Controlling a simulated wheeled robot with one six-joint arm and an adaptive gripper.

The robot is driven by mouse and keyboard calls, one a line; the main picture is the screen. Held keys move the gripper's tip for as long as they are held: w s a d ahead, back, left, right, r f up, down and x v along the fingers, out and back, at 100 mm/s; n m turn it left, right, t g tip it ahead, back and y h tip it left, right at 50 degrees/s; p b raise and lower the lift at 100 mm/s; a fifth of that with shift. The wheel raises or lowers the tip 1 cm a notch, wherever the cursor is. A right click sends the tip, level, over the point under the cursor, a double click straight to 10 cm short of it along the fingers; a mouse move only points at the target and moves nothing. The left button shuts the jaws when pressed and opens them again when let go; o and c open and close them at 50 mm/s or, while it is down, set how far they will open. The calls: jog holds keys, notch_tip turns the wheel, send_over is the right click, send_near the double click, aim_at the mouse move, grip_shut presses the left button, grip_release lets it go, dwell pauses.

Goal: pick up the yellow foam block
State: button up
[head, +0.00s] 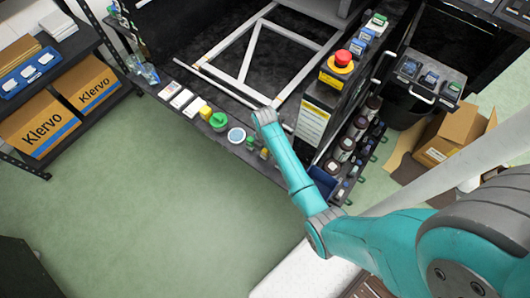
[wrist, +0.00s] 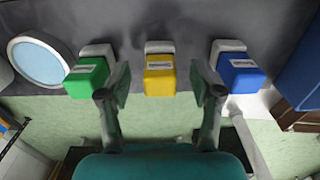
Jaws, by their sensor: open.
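In the wrist view, a yellow block-like piece (wrist: 159,76) with a pale label stands at the bench edge, a grey-white part behind it. My gripper (wrist: 158,84) is open, with one finger on each side of this piece; I cannot tell whether either touches it. In the head view, a small yellow thing (head: 264,153) shows beside my arm, and my gripper is hidden behind the arm. Another yellow thing (head: 206,113) stands further left on the bench. The pictures do not show which is foam.
In the wrist view, a green labelled piece (wrist: 87,76) is close left of my fingers and a blue one (wrist: 240,76) close right. A round white-rimmed dish (wrist: 40,62) lies further left. Dark bottles (head: 343,149) and a red-topped stop button (head: 343,58) stand right of my arm.

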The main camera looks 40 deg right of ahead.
jog(key=shift+f, duration=1.25)
jog(key=c, duration=1)
jog(key=shift+r, duration=0.1)
